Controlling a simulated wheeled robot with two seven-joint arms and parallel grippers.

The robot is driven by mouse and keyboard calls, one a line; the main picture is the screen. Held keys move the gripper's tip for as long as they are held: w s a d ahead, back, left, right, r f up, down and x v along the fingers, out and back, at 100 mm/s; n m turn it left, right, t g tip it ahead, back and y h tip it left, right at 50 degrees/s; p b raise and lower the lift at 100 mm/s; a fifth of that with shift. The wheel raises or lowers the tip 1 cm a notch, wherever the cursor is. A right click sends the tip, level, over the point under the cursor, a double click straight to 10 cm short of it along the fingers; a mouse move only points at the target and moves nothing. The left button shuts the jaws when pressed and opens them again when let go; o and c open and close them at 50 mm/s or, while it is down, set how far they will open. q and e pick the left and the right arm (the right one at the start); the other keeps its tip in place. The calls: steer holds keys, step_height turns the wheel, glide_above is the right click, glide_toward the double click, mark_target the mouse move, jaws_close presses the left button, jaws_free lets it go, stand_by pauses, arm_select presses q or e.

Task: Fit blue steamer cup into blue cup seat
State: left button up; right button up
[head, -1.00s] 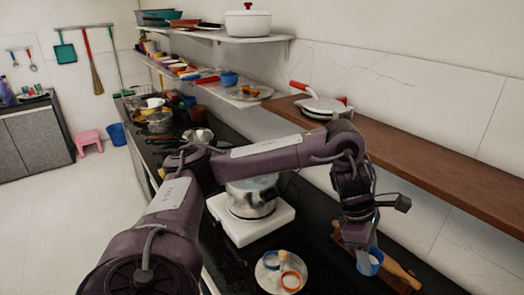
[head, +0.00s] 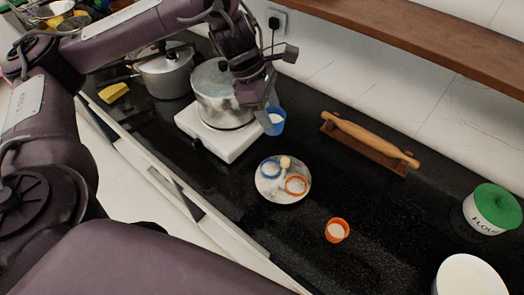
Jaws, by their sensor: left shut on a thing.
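The blue steamer cup (head: 276,127), with pale contents, is held in my left gripper (head: 268,106), which is shut on it. The cup looks nearly upright, and the gripper covers part of its rim. It shows behind the round plate (head: 267,193) on the dark counter; its exact height is unclear. The blue cup seat (head: 266,170) is a blue ring at the left of the plate, apart from the cup and empty. An orange ring (head: 296,193) and a small pale knob (head: 285,161) are also on the plate. My right gripper is out of view.
A steel pot (head: 212,85) on a white stove (head: 220,144) stands left of the cup. A rolling pin on a wooden stand (head: 365,140) lies to the right. An orange cup (head: 337,231) stands front right of the plate. A green-lidded flour tin (head: 490,208) is far right.

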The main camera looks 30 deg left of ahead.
arm_select(q)
step_height(320, 180, down, 12)
steer(key=b, duration=0.4)
steer(key=shift+f, duration=0.8)
step_height(320, 180, down, 3)
steer(key=shift+b, duration=0.5)
steer(key=shift+f, duration=0.3)
steer(key=shift+w, duration=0.1)
steer(key=shift+f, duration=0.1)
